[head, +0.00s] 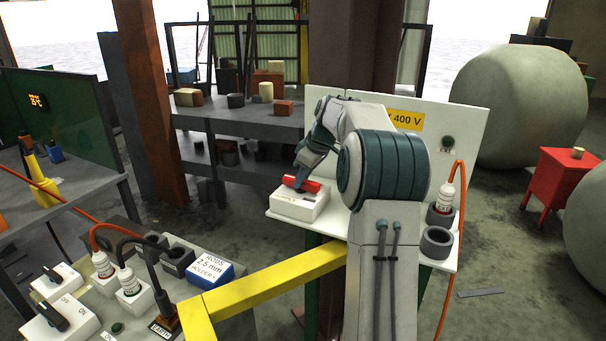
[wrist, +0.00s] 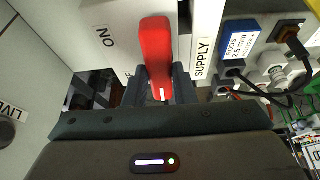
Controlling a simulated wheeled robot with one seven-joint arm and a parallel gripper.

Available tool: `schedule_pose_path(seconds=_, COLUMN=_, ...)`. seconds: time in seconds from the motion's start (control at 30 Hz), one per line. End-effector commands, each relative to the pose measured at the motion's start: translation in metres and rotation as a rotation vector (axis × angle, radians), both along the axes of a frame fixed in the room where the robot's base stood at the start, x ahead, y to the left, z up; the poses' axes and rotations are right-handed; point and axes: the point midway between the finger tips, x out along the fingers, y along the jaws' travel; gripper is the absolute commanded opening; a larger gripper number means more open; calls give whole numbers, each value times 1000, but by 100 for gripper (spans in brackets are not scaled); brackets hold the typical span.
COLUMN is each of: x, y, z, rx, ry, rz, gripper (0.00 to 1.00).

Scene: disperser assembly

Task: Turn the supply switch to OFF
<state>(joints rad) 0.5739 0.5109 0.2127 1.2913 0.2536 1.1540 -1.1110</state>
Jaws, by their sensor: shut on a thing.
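The supply switch is a white box (head: 297,205) on the white shelf in the head view, with a red handle (head: 311,186) on top. My gripper (head: 299,183) is over the handle there, with my arm coming down from the right. In the wrist view the red handle (wrist: 157,48) lies between the two dark fingers of my gripper (wrist: 160,88), which are shut on its near end. An ON label (wrist: 105,39) is left of the handle and a SUPPLY label (wrist: 202,58) is right of it.
A white 400 V panel (head: 470,120) stands behind the shelf. A grey ring (head: 436,243) and a plugged cable are at the shelf's right. A yellow bar (head: 270,281) and a bench with switches, plugs and a blue rods holder (head: 211,270) are at the front left.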

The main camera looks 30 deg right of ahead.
Motion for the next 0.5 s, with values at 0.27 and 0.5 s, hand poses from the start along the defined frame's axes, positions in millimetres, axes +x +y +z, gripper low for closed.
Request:
schedule_pose_path(seconds=0.27, x=0, y=0, z=1, rx=-1, ry=-2, rz=44, gripper=1)
schedule_pose_path(seconds=0.5, x=0, y=0, z=1, rx=-2, ry=-1, rz=47, gripper=1)
